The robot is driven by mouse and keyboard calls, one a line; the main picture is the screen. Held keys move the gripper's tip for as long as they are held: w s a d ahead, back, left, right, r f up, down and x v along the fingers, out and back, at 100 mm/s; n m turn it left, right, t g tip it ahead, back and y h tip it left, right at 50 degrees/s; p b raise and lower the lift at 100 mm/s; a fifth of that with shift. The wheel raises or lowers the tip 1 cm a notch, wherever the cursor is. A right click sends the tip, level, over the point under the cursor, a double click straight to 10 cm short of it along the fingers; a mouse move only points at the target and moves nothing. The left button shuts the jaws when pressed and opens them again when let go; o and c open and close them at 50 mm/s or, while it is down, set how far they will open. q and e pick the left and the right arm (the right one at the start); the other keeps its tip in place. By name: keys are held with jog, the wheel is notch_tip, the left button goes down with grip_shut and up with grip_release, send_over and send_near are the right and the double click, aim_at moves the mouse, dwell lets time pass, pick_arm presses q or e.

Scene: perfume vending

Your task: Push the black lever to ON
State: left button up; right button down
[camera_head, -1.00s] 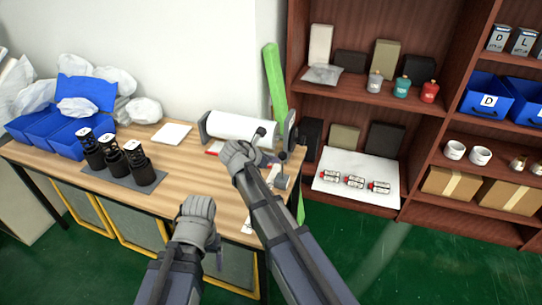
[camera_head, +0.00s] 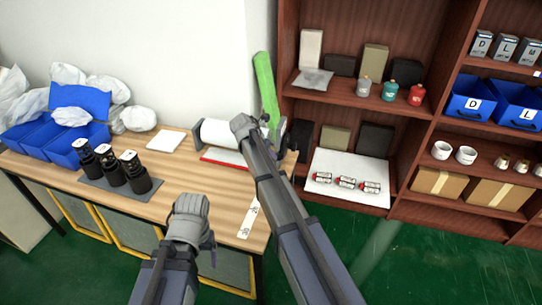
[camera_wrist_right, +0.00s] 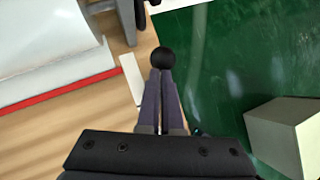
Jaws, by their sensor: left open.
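The black lever's round knob (camera_wrist_right: 163,58) shows in the right wrist view, right at the tips of my right gripper (camera_wrist_right: 163,74). The two right fingers lie close together, with the knob just beyond their ends. I cannot tell whether they touch it. The lever's shaft and any ON mark are hidden. In the head view my right arm covers most of the spot at the table's right end, beside the white roll. My left gripper (camera_head: 208,243) hangs in front of the table, away from the lever; its open fingers are mostly hidden behind the wrist.
The white roll (camera_head: 220,133) with a red-edged base stands at the back of the wooden table (camera_head: 165,185). Black bottles (camera_head: 112,166) stand on a grey mat at left, near blue bins (camera_head: 45,138). A shelf (camera_head: 345,93) stands at right. The table's middle is clear.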

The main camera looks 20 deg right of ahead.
jog(key=shift+w+d, duration=0.1)
jog(key=shift+d, duration=0.05)
jog(key=a+f+p+v, duration=0.1)
jog(key=p+v, duration=0.9)
jog(key=v, duration=0.3)
jog(key=shift+s+a, duration=0.4)
jog(key=s+a+f+m+g+y, duration=0.1)
jog(key=s+a+m, duration=0.2)
jog(key=s+m, duration=0.4)
jog(key=s+a+f+m+g+y, duration=0.1)
jog(key=s+a+m+y, duration=0.1)
jog(key=s+a+m, duration=0.2)
jog(key=s+a+f+m+y, duration=0.1)
jog(key=s+a+m, duration=0.2)
jog(key=s+m, duration=0.7)
jog(key=shift+s+a+f+g+y, duration=0.2)
jog(key=shift+s+a+g+y, duration=0.2)
jog(key=shift+s, duration=3.7)
